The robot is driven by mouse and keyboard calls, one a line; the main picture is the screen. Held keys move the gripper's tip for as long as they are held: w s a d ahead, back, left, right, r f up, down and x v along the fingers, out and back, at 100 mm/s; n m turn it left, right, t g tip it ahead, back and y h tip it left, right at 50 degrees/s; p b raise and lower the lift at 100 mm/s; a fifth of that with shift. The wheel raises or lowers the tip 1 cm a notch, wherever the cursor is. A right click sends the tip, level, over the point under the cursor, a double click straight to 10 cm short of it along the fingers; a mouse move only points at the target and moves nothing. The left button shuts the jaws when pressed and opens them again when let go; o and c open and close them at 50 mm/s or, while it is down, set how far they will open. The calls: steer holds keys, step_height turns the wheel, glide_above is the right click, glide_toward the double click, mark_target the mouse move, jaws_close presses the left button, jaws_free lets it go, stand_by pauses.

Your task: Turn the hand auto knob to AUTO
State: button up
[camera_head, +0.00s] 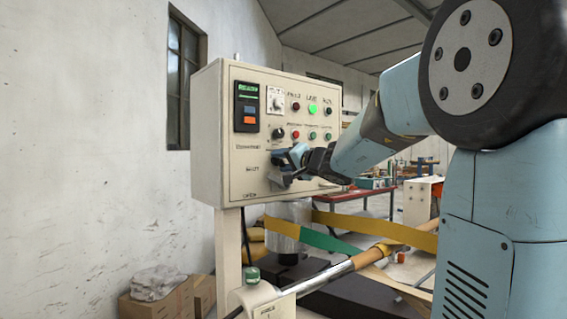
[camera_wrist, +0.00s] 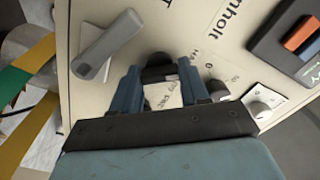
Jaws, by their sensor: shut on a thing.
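The cream control panel (camera_head: 222,165) stands in front of my arm in the head view. My gripper (camera_head: 286,158) is at the panel's lower middle. In the wrist view, its two blue fingers (camera_wrist: 158,82) are on both sides of a small black knob (camera_wrist: 157,62) and shut on it. The knob's lower part and pointer are largely hidden. A pale label (camera_wrist: 163,95) shows between the fingers, too small to read, so I cannot tell the knob's setting. In the head view my gripper hides the knob.
A grey lever handle (camera_wrist: 107,45) lies close beside the left finger. A white dial (camera_wrist: 262,102) is to the right. The display unit (camera_head: 247,107) has orange and blue buttons. A green lamp (camera_head: 312,109) is lit. A roller (camera_head: 370,256) with yellow and green web runs below the panel.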

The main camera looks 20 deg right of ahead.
steer(key=shift+f, duration=0.1)
steer(key=m, duration=0.6)
steer(key=shift+f+m, duration=0.1)
steer(key=shift+m, duration=0.3)
steer(key=m, duration=0.3)
steer(key=shift+d, duration=0.1)
steer(key=shift+f+m, duration=0.1)
steer(key=shift+m, duration=2.1)
steer(key=o, duration=0.8)
steer(key=shift+o, duration=1.3)
